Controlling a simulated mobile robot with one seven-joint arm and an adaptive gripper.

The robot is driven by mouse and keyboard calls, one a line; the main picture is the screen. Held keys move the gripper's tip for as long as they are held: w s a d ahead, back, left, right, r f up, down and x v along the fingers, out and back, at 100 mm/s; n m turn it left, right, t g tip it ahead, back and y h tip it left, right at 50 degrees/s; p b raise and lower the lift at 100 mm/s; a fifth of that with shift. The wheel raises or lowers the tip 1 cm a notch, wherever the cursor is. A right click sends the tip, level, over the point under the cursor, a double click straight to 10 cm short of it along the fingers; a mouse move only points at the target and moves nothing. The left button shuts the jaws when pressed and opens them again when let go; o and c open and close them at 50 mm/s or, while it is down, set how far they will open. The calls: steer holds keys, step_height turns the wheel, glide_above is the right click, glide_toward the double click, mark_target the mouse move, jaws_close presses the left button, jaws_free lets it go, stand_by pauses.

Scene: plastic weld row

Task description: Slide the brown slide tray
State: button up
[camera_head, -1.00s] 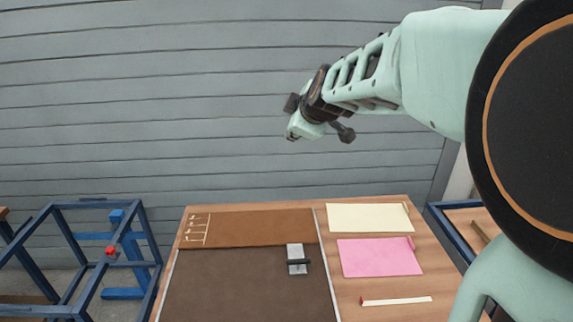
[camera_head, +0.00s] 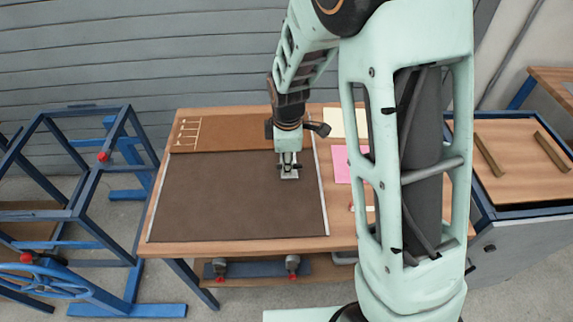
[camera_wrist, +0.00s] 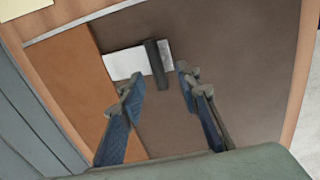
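The brown slide tray (camera_head: 230,200) is a wide dark brown panel lying on the wooden table between two pale rails. It fills much of the wrist view (camera_wrist: 235,60). Its handle is a dark bar on a pale grey plate (camera_head: 290,176) near the tray's back right corner; the bar (camera_wrist: 156,65) shows clearly in the wrist view. My gripper (camera_wrist: 160,82) is open and empty, with its fingers apart and pointing toward the bar. In the head view my gripper (camera_head: 288,155) is over the handle and partly hides it. I cannot tell whether it touches.
A lighter brown strip (camera_head: 235,132) with pale marks lies behind the tray. A cream sheet (camera_head: 333,122) and a pink sheet (camera_head: 342,165) lie right of the rail, partly behind my arm. A blue frame (camera_head: 75,160) stands left. Another table (camera_head: 520,160) stands right.

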steer(key=shift+w+f, duration=0.25)
steer(key=shift+f, duration=0.85)
steer(key=shift+w+f, duration=0.25)
steer(key=shift+f, duration=0.8)
steer(key=shift+c, duration=0.7)
jaws_close()
